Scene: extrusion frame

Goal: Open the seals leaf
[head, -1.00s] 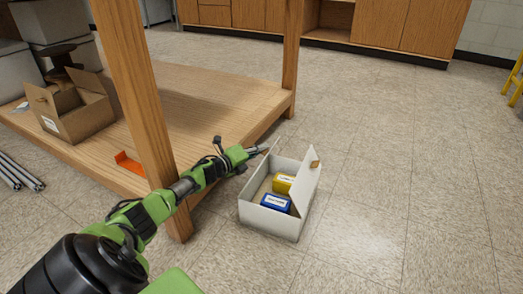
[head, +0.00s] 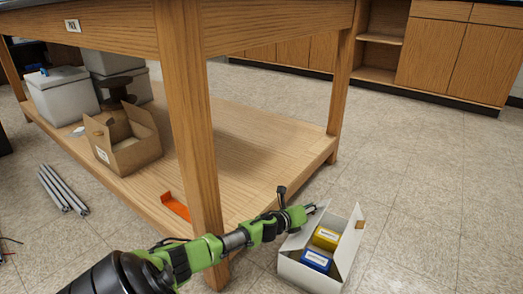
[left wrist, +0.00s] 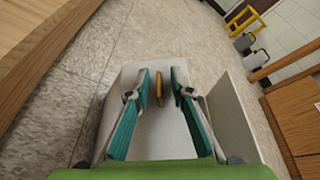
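A white carton (head: 308,275) stands on the floor beside the bench, with a blue box (head: 316,261) and a yellow box (head: 326,238) inside. One white leaf (head: 349,240) stands up on its right side, with a brown tab at its top. My left gripper (head: 312,208) is at the carton's far left edge. In the left wrist view its teal fingers (left wrist: 159,80) are apart, on either side of a brown tab (left wrist: 159,90) on a white panel (left wrist: 148,130), with gaps visible. No seals label is readable. My right gripper is out of view.
The wooden bench's leg (head: 190,130) and low shelf (head: 255,150) are left of the carton. The shelf holds an open cardboard box (head: 137,155) and an orange bracket (head: 175,206). Metal bars (head: 62,188) lie at left. Floor to the right is clear.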

